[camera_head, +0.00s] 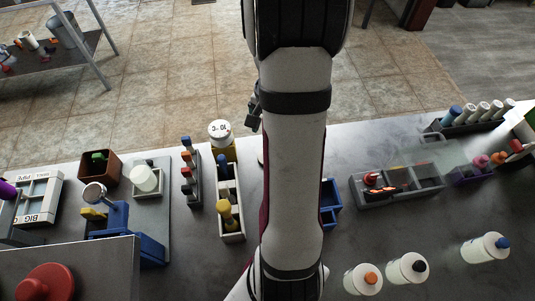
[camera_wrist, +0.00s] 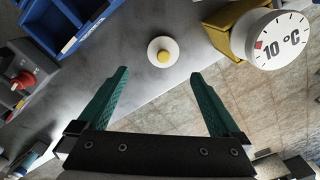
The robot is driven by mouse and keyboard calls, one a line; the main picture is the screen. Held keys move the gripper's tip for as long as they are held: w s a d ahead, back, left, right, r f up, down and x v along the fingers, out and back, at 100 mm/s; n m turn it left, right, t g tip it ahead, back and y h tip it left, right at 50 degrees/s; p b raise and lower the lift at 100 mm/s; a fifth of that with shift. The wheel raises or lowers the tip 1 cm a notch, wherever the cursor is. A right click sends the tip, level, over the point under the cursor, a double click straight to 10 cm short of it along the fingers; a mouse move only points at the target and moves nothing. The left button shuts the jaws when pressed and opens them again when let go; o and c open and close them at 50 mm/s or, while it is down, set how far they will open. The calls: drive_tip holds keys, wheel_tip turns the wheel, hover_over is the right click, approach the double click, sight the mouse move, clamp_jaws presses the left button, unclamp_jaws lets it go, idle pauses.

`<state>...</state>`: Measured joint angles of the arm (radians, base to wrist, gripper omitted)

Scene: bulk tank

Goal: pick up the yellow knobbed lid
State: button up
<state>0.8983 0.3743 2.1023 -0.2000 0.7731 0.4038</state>
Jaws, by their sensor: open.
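The yellow knobbed lid (camera_wrist: 163,50) shows in the wrist view as a small white disc with a yellow knob in its middle. It lies on the grey tabletop, knob towards the camera. My gripper (camera_wrist: 160,73) is open and empty, its two green fingers spread wide. The lid appears just beyond the fingertips, about midway between them, and is not between the jaws. In the head view my arm hides the gripper and most or all of the lid.
A white 10 °C dial on a yellow body (camera_wrist: 277,40) stands right of the lid in the wrist view. A blue bin (camera_wrist: 68,22) is at upper left. A grey box with a red knob (camera_wrist: 22,80) is at left. Bare tabletop surrounds the lid.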

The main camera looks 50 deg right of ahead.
drive_tip(key=f, duration=0.9)
drive_tip(key=shift+w+a+f, duration=0.1)
drive_tip(key=shift+w+f, duration=0.1)
drive_tip(key=shift+w, duration=0.1)
drive_tip(key=c, duration=1.2)
